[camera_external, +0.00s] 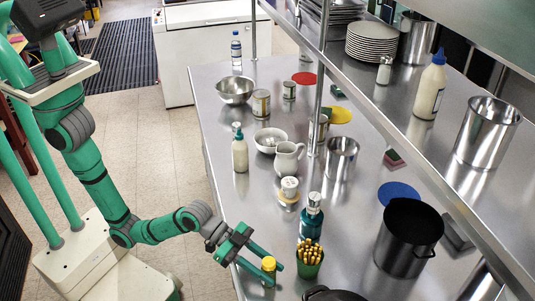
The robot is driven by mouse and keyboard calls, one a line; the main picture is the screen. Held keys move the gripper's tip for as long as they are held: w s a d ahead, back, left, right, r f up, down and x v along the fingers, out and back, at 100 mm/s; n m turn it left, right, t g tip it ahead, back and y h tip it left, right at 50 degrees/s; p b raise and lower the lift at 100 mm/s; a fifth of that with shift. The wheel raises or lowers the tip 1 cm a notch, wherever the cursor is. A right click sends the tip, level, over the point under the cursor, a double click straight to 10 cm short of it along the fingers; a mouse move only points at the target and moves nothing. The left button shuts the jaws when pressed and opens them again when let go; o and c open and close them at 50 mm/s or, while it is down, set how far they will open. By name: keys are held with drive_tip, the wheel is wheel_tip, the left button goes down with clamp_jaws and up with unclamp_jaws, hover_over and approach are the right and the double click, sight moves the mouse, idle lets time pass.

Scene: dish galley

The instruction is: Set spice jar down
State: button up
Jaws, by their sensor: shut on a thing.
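A small jar with a yellow cap (268,263), which I take as the spice jar, is at the near left part of the steel counter (262,205). My gripper (272,273) reaches in from the left, over the counter's edge, with its two green fingers on either side of this jar. It is shut on the jar. The jar looks upright; its lower part is mostly hidden by a finger. I cannot tell whether its bottom touches the counter.
A white-lidded jar (289,187) and a white jug (288,160) stand behind. A dark pot (405,245) is farther right, under an overhead shelf (440,150).

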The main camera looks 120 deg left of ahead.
drive_tip(key=o, duration=1.1)
drive_tip(key=shift+f, duration=0.1)
drive_tip(key=v, duration=1.2)
drive_tip(key=s+d+f+n, duration=0.1)
drive_tip(key=s+d+f, duration=0.3)
drive_tip(key=s+f, duration=0.95)
drive_tip(key=shift+m+t, duration=0.5)
drive_tip(key=shift+t, duration=0.4)
drive_tip(key=v, duration=0.7)
drive_tip(key=d+f+v, duration=0.1)
drive_tip(key=v, duration=0.6)
drive_tip(key=d+f+v, duration=0.1)
drive_tip(key=v, duration=0.6)
drive_tip(key=shift+s+d, duration=0.2)
drive_tip(key=shift+s, duration=0.35)
